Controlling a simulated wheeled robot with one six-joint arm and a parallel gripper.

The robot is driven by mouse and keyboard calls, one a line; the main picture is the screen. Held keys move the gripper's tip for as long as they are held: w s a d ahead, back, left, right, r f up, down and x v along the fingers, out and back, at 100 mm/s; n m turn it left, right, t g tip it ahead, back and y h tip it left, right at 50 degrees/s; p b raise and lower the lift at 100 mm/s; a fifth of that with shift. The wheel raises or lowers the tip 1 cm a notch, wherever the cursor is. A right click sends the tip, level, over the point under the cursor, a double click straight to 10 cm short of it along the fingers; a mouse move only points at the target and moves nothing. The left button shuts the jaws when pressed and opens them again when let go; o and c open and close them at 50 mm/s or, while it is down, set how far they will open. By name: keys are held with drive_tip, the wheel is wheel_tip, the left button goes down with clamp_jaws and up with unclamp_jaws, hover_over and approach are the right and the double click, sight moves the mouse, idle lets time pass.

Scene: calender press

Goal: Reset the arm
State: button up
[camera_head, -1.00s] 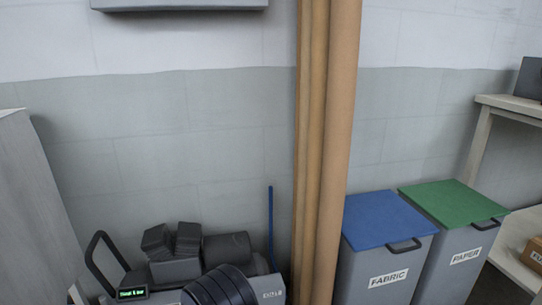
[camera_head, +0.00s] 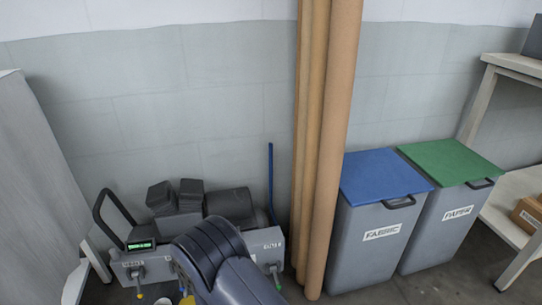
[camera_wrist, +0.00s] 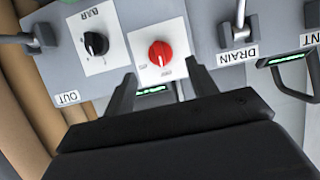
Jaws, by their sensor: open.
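My gripper (camera_wrist: 160,72) shows in the wrist view with its two dark fingers apart and nothing between them. Its fingertips are in front of a grey control panel (camera_wrist: 205,38), near a red knob (camera_wrist: 160,54) on a white plate. I cannot tell whether they touch the panel. My arm (camera_head: 222,262) covers part of the machine (camera_head: 262,240) in the head view, and my gripper is hidden there.
A black knob (camera_wrist: 96,44) and a DRAIN lever (camera_wrist: 236,30) flank the red knob. Brown cardboard tubes (camera_head: 328,150) stand right of the machine. Beyond are a blue-lidded FABRIC bin (camera_head: 375,255), a green-lidded PAPER bin (camera_head: 440,235) and a shelf (camera_head: 512,195).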

drive_tip(key=b+x, duration=0.2)
drive_tip(key=x, duration=0.4)
drive_tip(key=s+d+m+y+p, duration=0.3)
drive_tip(key=s+d+m+y, duration=0.3)
drive_tip(key=s+m, duration=0.2)
drive_tip(key=shift+d+r+m, duration=0.25)
drive_tip(key=shift+r+m, duration=0.25)
drive_tip(key=shift+m, duration=0.6)
idle(0.4)
drive_tip(key=shift+t+y, duration=0.3)
